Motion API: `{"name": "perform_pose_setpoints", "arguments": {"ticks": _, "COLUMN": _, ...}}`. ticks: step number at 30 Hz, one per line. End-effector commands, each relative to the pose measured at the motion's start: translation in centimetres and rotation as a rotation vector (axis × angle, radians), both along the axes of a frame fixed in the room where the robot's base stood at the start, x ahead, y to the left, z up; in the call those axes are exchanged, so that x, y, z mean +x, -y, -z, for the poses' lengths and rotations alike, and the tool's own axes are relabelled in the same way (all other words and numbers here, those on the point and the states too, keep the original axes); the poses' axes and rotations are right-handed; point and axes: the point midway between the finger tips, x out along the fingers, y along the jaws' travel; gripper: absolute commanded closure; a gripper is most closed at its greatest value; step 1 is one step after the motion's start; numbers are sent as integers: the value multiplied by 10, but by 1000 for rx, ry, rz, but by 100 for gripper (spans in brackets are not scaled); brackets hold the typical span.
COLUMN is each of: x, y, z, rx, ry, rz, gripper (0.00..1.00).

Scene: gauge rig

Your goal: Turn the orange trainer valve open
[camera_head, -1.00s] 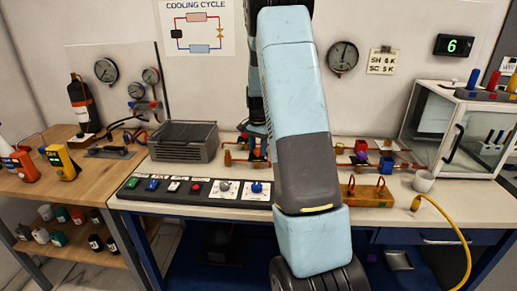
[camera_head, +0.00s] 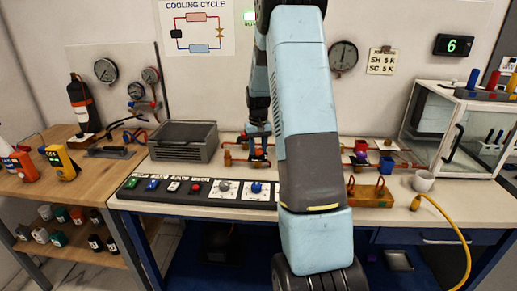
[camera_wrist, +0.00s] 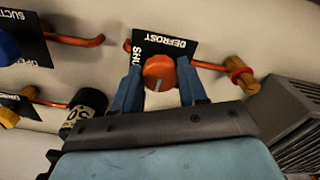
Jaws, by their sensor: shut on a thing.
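The orange valve knob (camera_wrist: 159,70) sits on a copper pipe beside a black label reading "DEFROST" and part of "SHU". A grey mark shows on the knob's face, pointing toward the bottom of the wrist view. My gripper (camera_wrist: 158,88) is shut on the knob, with one blue finger on each side of it. In the head view my gripper (camera_head: 258,136) reaches down to the pipework at the back of the bench, and the knob there is mostly hidden by it.
Blue and other valves with labels stand left of the knob in the wrist view. A grey ribbed box (camera_head: 183,141) stands close to the left of my gripper in the head view. A panel of switches (camera_head: 200,190) lies in front. A white cup (camera_head: 423,181) stands at right.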

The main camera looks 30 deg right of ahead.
Motion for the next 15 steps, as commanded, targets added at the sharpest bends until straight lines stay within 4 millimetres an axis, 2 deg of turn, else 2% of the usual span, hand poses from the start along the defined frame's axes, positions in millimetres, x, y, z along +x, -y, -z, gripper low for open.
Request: {"name": "perform_pose_setpoints", "arguments": {"ticks": 15, "x": -2, "y": 0, "z": 1, "rx": 2, "ry": -7, "rz": -99, "gripper": 88}}
